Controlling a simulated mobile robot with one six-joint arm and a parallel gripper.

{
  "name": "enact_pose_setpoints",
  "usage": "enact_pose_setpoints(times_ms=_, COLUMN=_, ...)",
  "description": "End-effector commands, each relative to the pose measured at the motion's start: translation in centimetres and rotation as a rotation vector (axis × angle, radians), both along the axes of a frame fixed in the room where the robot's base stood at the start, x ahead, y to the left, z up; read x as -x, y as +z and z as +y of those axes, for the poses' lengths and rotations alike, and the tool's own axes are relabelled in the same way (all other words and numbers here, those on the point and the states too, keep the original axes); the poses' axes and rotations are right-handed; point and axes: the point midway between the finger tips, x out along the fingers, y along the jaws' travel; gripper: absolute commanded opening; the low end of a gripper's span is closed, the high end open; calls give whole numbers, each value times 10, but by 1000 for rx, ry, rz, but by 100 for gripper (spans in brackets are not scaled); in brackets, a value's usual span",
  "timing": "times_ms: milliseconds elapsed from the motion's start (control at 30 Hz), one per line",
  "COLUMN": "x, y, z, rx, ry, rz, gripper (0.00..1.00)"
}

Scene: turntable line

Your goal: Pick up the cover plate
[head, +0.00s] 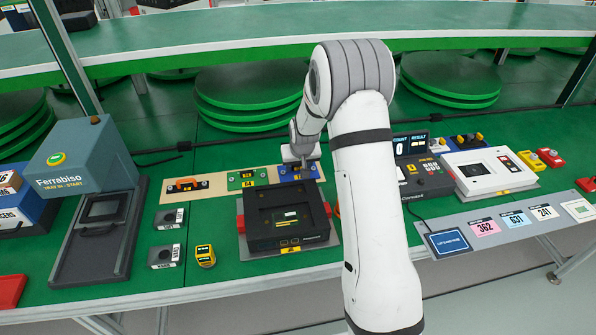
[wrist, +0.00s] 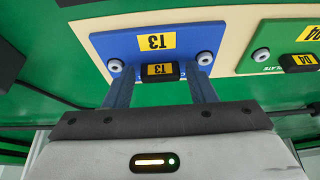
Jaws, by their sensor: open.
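A blue plate (wrist: 190,38) with a yellow T3 label and two round screws fills the upper middle of the wrist view. A small black grip block (wrist: 160,72) with its own T3 label stands on it. My gripper (wrist: 161,75) is open, with one finger on each side of this block and a gap visible on both sides. In the head view my gripper (head: 301,162) is over the blue plate (head: 285,172), partly hiding it. A green plate (head: 248,178) lies to its left; in the wrist view the green plate (wrist: 275,40) shows the word "plate".
The plates lie on a beige board (head: 217,188) with an orange-handled item (head: 187,185). A black fixture box (head: 287,216) stands just in front. A grey Ferrabiso machine (head: 72,160) is at left; a console (head: 424,178) is at right.

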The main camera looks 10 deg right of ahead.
Motion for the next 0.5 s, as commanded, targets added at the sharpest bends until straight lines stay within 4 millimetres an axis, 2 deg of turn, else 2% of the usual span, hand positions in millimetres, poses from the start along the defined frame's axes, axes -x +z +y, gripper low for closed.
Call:
enact_pose_setpoints(times_ms=233, x=-1, y=-1, z=0, rx=0, ry=1, rz=-1, gripper=50)
enact_pose_setpoints(times_ms=500, x=-1, y=-1, z=1, rx=0, ry=1, rz=-1, gripper=28)
